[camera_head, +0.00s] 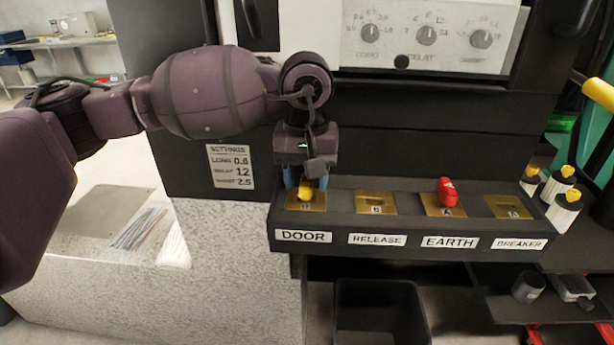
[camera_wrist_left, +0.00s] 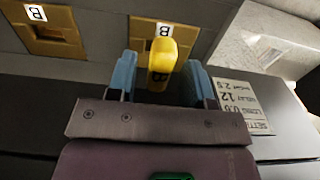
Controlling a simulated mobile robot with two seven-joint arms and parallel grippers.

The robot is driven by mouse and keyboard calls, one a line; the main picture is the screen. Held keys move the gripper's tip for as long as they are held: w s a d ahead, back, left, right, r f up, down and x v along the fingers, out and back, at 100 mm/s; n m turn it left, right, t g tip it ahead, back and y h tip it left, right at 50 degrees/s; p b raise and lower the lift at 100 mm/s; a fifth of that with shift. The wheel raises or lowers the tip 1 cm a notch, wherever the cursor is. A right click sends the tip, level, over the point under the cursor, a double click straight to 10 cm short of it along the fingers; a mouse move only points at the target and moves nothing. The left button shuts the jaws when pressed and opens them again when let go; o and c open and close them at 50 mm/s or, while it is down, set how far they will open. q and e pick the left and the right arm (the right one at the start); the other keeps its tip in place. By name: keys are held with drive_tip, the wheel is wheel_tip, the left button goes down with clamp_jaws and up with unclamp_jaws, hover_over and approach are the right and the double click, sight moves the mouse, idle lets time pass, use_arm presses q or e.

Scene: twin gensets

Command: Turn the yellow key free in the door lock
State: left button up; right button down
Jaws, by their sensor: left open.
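The yellow key (camera_head: 306,189) stands in the brass door lock (camera_head: 292,204) above the DOOR label, at the left end of the black lock shelf. My left gripper (camera_head: 305,184) is over the key from above. Its two blue fingers are apart, one on each side of the key head, in the left wrist view (camera_wrist_left: 160,78). My right gripper is not in view.
A red key (camera_head: 446,191) stands in the EARTH lock. The RELEASE lock (camera_head: 375,203) and BREAKER lock (camera_head: 507,207) hold no key. White-and-black bottles (camera_head: 562,208) stand right of the shelf. A dial panel (camera_head: 425,38) is above, and a black bin (camera_head: 380,312) below.

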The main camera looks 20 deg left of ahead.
use_arm(q)
drive_tip(key=c, duration=0.7)
clamp_jaws()
drive_tip(key=shift+r+n+p, duration=0.25)
drive_tip(key=shift+n+p, duration=0.15)
drive_tip(key=shift+n, duration=0.4)
drive_tip(key=n+p, duration=0.1)
drive_tip(key=n, duration=0.3)
drive_tip(key=shift+p, duration=0.3)
drive_tip(key=n+p, duration=0.1)
drive_tip(key=n, duration=0.2)
drive_tip(key=shift+n+p, duration=0.6)
drive_tip(key=shift+n, duration=0.6)
drive_tip(key=n+p, duration=0.1)
drive_tip(key=n, duration=0.2)
drive_tip(key=n+p, duration=0.2)
drive_tip(key=n, duration=0.2)
drive_tip(key=shift+f, duration=0.2)
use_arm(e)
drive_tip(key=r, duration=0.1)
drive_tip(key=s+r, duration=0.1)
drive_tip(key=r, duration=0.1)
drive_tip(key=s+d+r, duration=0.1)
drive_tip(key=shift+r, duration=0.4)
